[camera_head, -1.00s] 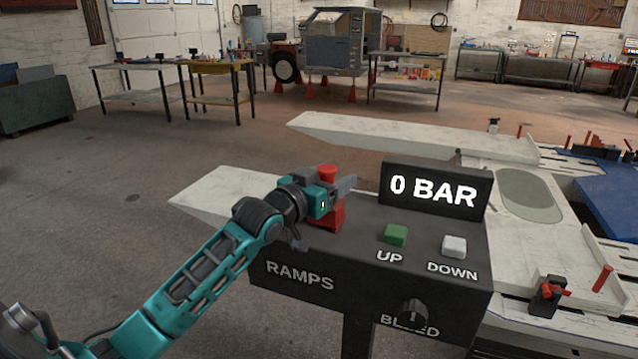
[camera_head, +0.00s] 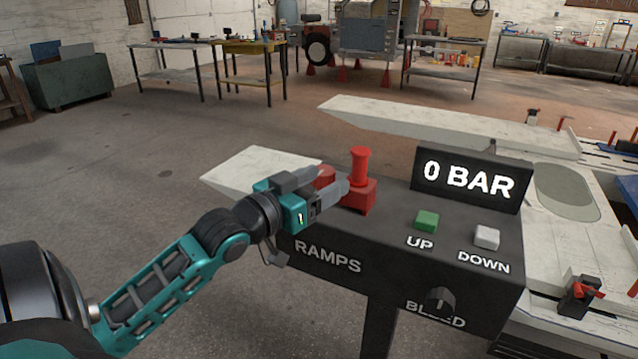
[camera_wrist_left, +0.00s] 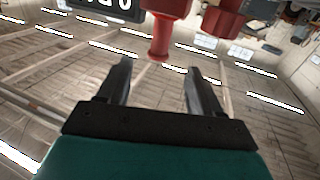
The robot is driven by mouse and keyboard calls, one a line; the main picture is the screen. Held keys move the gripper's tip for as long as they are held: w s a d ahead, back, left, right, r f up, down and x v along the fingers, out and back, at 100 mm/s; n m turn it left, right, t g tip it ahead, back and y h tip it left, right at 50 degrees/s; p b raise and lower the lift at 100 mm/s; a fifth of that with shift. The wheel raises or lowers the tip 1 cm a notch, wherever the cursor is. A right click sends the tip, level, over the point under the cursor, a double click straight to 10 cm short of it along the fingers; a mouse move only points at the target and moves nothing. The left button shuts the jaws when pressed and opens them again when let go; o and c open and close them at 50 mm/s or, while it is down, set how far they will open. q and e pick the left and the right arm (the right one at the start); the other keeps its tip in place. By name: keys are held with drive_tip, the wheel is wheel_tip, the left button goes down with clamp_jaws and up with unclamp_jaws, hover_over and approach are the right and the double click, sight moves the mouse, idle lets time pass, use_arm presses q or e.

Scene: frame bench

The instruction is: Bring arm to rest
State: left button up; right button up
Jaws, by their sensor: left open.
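My left gripper (camera_head: 333,196) is open and empty, at the left end of the black control box (camera_head: 400,262). Its fingertips are just left of the red lever (camera_head: 360,168), which stands upright on a red base; in the head view I cannot tell whether they touch. In the left wrist view, the two dark fingers (camera_wrist_left: 157,90) are apart with nothing held between them, and the red lever (camera_wrist_left: 160,45) shows beyond the tips. A second red part (camera_head: 325,177) is partly hidden behind the fingers. My right gripper is not in view.
The box carries a display reading 0 BAR (camera_head: 468,182), a green UP button (camera_head: 427,221), a white DOWN button (camera_head: 487,237) and a BLEED knob (camera_head: 440,300). Pale ramps (camera_head: 440,125) lie behind. Open floor (camera_head: 130,180) is to the left.

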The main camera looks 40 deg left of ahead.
use_arm(q)
drive_tip(key=shift+s, duration=0.1)
idle(0.5)
drive_tip(key=s+d+f+g, duration=0.4)
drive_tip(key=f, duration=0.4)
drive_tip(key=s+d+f+g, duration=0.4)
drive_tip(key=s+f, duration=0.1)
drive_tip(key=f, duration=0.4)
drive_tip(key=s+d+f+m+g+y, duration=0.1)
drive_tip(key=s+d+f+g, duration=0.25)
drive_tip(key=s, duration=0.25)
drive_tip(key=s+d+f+g, duration=0.2)
drive_tip(key=s+d+g, duration=0.15)
drive_tip(key=s, duration=0.35)
drive_tip(key=w+d+f+t+h, duration=0.1)
drive_tip(key=w+d+f+t, duration=0.2)
drive_tip(key=w+f+t, duration=0.4)
wheel_tip(320, 180, down, 2)
drive_tip(key=shift+w+f+m+t+h, duration=0.1)
drive_tip(key=shift+w+m+t+h, duration=0.3)
